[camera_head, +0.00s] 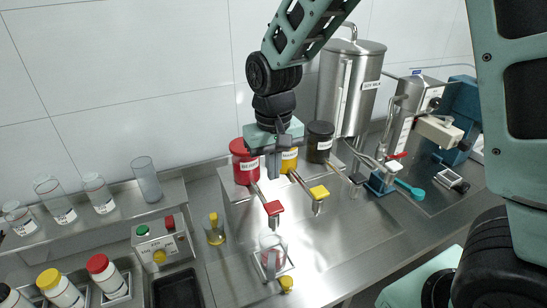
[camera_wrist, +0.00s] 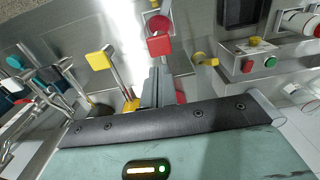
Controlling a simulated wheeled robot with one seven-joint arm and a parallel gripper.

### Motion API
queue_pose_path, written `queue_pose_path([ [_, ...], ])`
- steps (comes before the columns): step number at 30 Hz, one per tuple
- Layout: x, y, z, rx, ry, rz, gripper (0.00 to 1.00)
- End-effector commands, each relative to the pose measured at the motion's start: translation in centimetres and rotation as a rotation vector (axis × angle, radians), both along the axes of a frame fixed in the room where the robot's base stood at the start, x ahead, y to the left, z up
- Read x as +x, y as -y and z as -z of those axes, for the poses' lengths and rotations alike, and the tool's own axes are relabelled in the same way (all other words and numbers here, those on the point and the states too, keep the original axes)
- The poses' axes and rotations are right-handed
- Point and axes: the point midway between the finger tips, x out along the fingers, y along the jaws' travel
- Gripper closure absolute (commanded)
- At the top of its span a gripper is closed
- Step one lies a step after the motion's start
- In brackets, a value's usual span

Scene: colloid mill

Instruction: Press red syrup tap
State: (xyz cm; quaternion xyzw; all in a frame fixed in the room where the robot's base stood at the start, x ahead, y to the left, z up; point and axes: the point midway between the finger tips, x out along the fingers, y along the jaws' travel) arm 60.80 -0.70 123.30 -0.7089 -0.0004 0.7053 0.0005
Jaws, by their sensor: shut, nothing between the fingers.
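The red syrup jar (camera_head: 246,165) stands on the steel dispenser, and its tap ends in a red square handle (camera_head: 273,208) over the front. The red handle also shows in the wrist view (camera_wrist: 159,43), ahead of the fingers. My gripper (camera_head: 274,176) points down between the red and yellow jars, above and behind the red handle. The fingers (camera_wrist: 158,70) look closed and empty, apart from the handle. A clear cup (camera_head: 271,243) stands below the red tap, with something red at its base.
The yellow tap handle (camera_head: 319,192) is close on the right. The yellow jar (camera_head: 289,163) and black jar (camera_head: 319,145) stand beside the red one. A tall steel tank (camera_head: 348,90) stands behind.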

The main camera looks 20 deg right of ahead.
Motion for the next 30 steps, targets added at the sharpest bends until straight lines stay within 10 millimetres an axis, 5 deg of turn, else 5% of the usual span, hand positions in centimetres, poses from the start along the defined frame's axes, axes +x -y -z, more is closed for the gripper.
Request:
queue_pose_path([
  [9,0.0,0.0,-3.5,0.0,0.001,0.0,1.0],
  [30,0.0,0.0,-3.7,0.0,0.0,0.001,1.0],
])
